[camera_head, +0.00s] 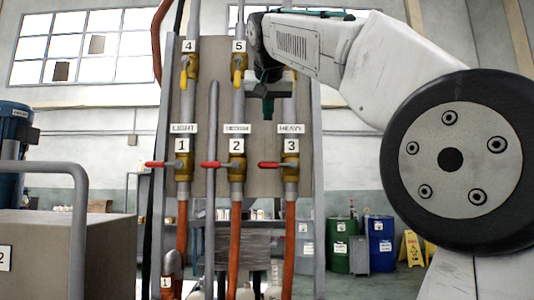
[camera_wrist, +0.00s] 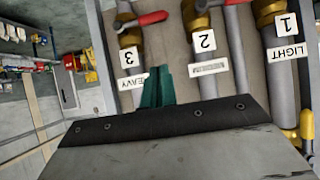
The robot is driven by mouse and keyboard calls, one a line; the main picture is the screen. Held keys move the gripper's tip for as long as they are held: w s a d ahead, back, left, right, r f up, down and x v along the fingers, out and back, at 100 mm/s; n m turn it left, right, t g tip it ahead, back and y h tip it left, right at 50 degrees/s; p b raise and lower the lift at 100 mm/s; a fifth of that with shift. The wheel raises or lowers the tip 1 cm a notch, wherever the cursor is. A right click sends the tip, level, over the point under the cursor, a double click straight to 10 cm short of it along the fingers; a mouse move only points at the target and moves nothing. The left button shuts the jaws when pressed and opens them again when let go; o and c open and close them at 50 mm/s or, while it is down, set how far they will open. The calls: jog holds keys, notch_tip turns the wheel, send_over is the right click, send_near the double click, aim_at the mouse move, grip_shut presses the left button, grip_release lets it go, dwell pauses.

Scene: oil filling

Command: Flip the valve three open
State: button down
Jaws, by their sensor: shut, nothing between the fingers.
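Valve three (camera_head: 291,162) is a brass valve on the right-hand pipe, below the "3" and "HEAVY" labels. Its red handle (camera_head: 270,165) points left, across the pipe. In the wrist view, which is turned over, the red handle (camera_wrist: 146,19) shows at the top, beside the "3" tag (camera_wrist: 129,57). My gripper (camera_head: 268,108) is above the labels, between pipes two and three, apart from the handle. Its green fingers (camera_wrist: 157,88) are together and empty in the wrist view. My arm hides the upper part of the right-hand pipe.
Valve one (camera_head: 183,165) and valve two (camera_head: 237,165) stand to the left, with red handles also pointing left. Yellow-handled valves four (camera_head: 184,68) and five (camera_head: 239,66) are above, handles down. A grey backing panel (camera_head: 210,110) lies behind the pipes. Drums stand behind at right.

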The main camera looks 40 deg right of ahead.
aim_at(277, 165)
dwell(0.3)
jog(key=s+f+x, duration=0.1)
jog(key=f+x, duration=0.1)
jog(key=x, duration=1.1)
jog(key=shift+s+a, duration=0.2)
jog(key=shift+a, duration=0.25)
jog(key=shift+d+f, duration=0.1)
jog(key=shift+f, duration=0.1)
